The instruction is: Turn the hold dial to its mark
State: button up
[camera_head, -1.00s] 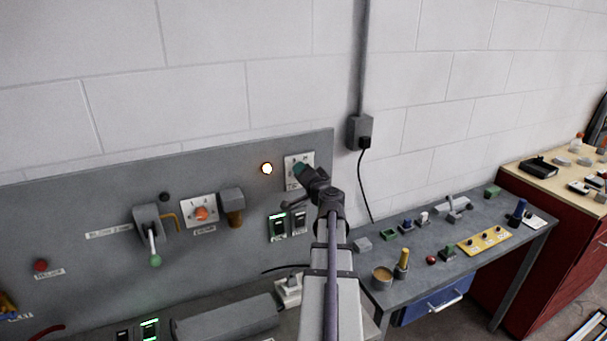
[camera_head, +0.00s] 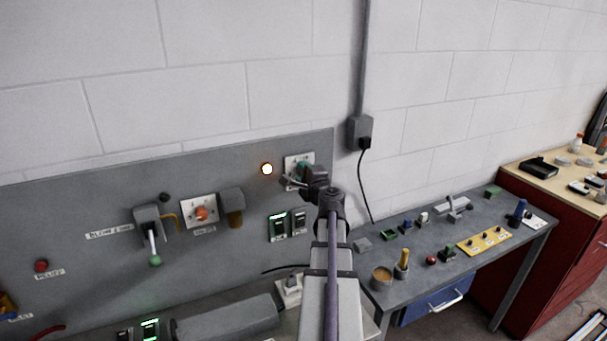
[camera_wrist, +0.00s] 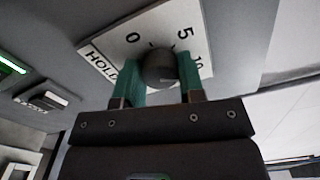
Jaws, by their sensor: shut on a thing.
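The hold dial is a dark round knob (camera_wrist: 159,68) on a white plate (camera_wrist: 118,45) printed HOLD, 0, 5 and 10, seen in the wrist view. My gripper (camera_wrist: 160,80) is shut on the knob, with one green-tipped finger on each side of it. In the head view the dial's plate (camera_head: 293,160) sits at the right end of the grey panel, and my gripper (camera_head: 295,178) partly covers it. The knob's pointer and the mark cannot be made out clearly.
A lit round lamp (camera_head: 267,169) is left of the dial plate. Two rocker switches (camera_head: 288,224) sit below it. An orange knob (camera_head: 201,214) and a green-tipped lever (camera_head: 154,247) are further left. A bench (camera_head: 420,260) with small parts stands at right.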

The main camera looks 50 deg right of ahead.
jog(key=shift+m, duration=0.5)
jog(key=o, duration=0.9)
jog(key=v, duration=1.1)
